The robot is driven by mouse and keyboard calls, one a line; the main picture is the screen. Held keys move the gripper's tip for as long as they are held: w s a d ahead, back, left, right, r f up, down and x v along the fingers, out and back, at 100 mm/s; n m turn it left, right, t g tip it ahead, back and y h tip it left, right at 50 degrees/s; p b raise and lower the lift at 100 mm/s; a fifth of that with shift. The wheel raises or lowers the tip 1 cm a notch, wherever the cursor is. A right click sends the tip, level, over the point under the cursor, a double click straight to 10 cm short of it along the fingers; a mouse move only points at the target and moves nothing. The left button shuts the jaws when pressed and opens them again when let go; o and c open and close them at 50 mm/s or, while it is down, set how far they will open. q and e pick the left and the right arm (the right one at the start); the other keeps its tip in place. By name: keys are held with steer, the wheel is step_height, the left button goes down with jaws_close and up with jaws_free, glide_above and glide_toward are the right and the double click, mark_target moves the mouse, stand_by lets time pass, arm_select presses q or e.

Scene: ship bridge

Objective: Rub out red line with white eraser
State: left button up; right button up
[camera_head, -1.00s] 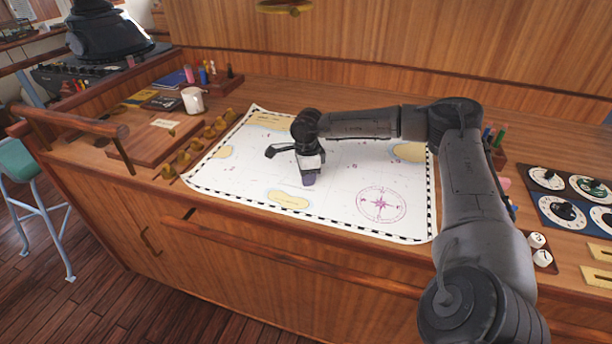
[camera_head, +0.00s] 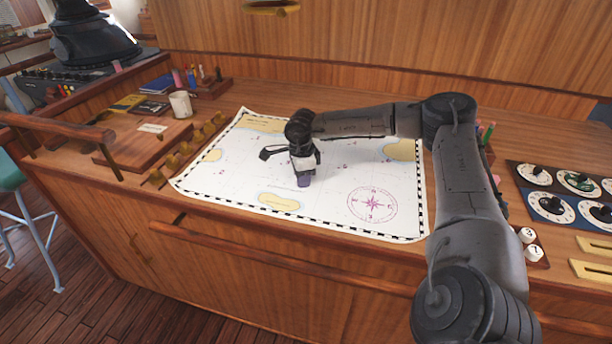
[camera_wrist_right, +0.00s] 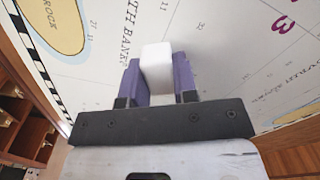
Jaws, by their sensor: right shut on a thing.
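The white eraser (camera_wrist_right: 157,68) shows in the right wrist view as a white block between the purple fingers of my right gripper (camera_wrist_right: 160,82). The right gripper is shut on it. In the head view the right gripper (camera_head: 304,181) points down at the middle of the white chart (camera_head: 240,172), left of the compass rose. I cannot tell whether the eraser touches the paper. I cannot make out a red line in either view; the arm and gripper hide part of the chart. My left gripper is not in view.
A white mug (camera_head: 180,104), a wooden box (camera_head: 142,145) and brass pieces (camera_head: 183,152) stand left of the chart. Dial panels (camera_head: 553,206) and white dice (camera_head: 528,235) lie at the right. A wooden rail (camera_head: 270,255) runs along the front.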

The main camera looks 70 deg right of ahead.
mark_target(288, 184)
steer(key=shift+w+a, duration=0.2)
steer(key=shift+w, duration=0.35)
steer(key=shift+f, duration=0.1)
steer(key=shift+w, duration=0.15)
steer(key=shift+w+a+p, duration=0.2)
steer(key=shift+w+p, duration=0.2)
steer(key=shift+w, duration=0.15)
steer(key=shift+w+a+p, duration=0.15)
steer(key=shift+w+p, duration=0.25)
steer(key=shift+w, duration=0.15)
steer(key=shift+w, duration=0.15)
